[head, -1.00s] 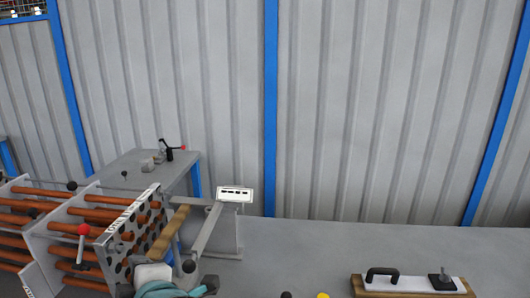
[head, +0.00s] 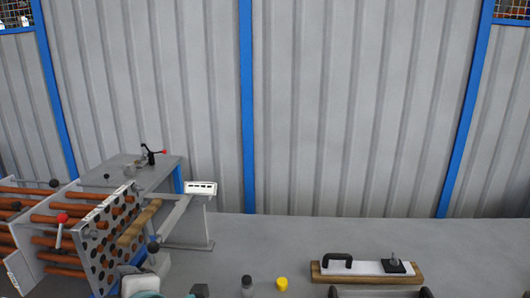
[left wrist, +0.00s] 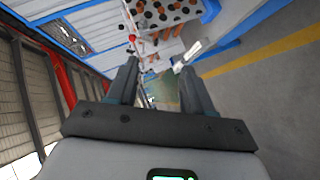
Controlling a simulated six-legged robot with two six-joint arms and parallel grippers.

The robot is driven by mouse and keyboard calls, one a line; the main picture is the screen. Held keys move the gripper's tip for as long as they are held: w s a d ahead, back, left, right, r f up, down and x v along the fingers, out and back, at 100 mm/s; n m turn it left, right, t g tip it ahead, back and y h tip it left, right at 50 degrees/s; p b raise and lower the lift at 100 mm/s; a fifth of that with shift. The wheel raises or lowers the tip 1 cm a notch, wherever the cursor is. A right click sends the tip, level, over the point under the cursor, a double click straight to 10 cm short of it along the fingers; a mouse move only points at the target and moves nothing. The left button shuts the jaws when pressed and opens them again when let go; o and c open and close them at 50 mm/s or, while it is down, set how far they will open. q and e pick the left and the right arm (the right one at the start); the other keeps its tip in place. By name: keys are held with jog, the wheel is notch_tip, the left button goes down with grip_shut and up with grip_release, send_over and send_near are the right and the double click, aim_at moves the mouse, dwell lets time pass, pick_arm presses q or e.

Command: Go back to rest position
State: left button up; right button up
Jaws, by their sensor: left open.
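My left gripper (left wrist: 158,78) is open in the left wrist view, with two grey fingers apart and nothing held between them. In the head view only a white and teal piece, probably of my left arm, shows at the bottom left edge; its fingertips cannot be made out there. The flanged shell (head: 112,232), a white perforated plate with orange-brown tubes, stands at the left of the head view. It also shows at the top of the left wrist view (left wrist: 165,12), beyond the fingers and apart from them.
A side table (head: 130,172) stands behind the shell. The table's middle is clear. A corrugated wall (head: 350,110) closes the back.

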pick_arm(q)
jog(key=w+a+f+m+g+h, duration=0.1)
jog(key=a+f+m, duration=0.25)
jog(key=f, duration=1.15)
jog(key=a+f+m+g+h, duration=0.15)
jog(key=f+m, duration=0.35)
jog(key=f, duration=1)
jog(key=s+d+f+m+g+h, duration=0.2)
jog(key=s+d+f+m+h, duration=0.3)
jog(key=f, duration=0.6)
jog(key=s+d+f+m+g+h, duration=0.2)
jog(key=s+d+m+h, duration=0.1)
jog(key=s+d, duration=0.3)
jog(key=s+d+f+m+g+h, duration=0.2)
jog(key=s+d+m+g+h, duration=0.1)
jog(key=s+d, duration=0.3)
jog(key=shift+s+m, duration=0.35)
jog(key=shift+s, duration=0.4)
